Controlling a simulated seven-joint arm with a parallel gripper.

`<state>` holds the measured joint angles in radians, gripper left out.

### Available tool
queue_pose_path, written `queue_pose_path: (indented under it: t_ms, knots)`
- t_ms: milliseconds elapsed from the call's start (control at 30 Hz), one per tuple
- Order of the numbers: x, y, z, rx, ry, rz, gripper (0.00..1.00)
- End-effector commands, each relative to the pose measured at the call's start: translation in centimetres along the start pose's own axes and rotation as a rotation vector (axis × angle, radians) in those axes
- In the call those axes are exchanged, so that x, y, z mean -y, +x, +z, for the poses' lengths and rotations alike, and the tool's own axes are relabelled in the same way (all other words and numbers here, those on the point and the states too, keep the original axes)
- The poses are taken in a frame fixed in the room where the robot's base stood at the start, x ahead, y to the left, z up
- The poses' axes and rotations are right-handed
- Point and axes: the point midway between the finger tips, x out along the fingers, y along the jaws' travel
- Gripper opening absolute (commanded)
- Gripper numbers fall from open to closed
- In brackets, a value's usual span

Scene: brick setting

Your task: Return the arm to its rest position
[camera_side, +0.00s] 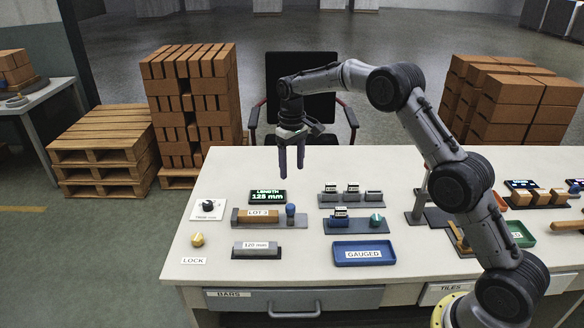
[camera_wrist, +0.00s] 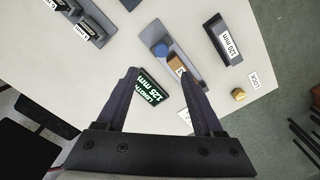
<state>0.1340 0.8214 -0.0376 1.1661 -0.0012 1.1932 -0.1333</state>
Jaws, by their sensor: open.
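My gripper (camera_side: 291,158) hangs from my arm above the back part of the white table (camera_side: 225,178), fingers pointing down. In the wrist view my gripper (camera_wrist: 158,85) has its two dark fingers spread apart with nothing held between them. Below and in front of it are a green-lit display (camera_side: 268,196) reading "LENGTH 125 mm" and a grey fixture holding an orange-brown bar (camera_side: 258,216) labelled "LOT 3", with a blue knob (camera_side: 290,210) at its right end. The fingers appear clear of these things.
A grey block (camera_side: 256,247) marked 120 mm, a yellow knob (camera_side: 197,240), a dial panel (camera_side: 208,208) and a blue GAUGED tray (camera_side: 363,261) stand on the table. Racks with small blocks (camera_side: 351,197) are right of centre. A chair (camera_side: 300,75) stands behind, near brick stacks (camera_side: 192,85).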

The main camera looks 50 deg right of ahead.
Motion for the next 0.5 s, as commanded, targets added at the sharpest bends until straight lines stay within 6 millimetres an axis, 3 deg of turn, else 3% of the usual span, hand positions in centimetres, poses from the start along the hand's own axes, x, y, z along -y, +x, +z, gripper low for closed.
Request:
queue_pose_path:
  t_ms: [67,167,333,500]
  knots:
    - [0.1,0.0,0.0,-0.001,-0.002,0.000,0.69]
    - [0.3,-1.7,-0.2,-0.030,-0.006,0.004,0.69]
    - [1.4,-8.9,0.7,-0.138,-0.023,0.017,0.69]
    - [2.9,-15.9,4.9,-0.228,-0.041,0.025,0.69]
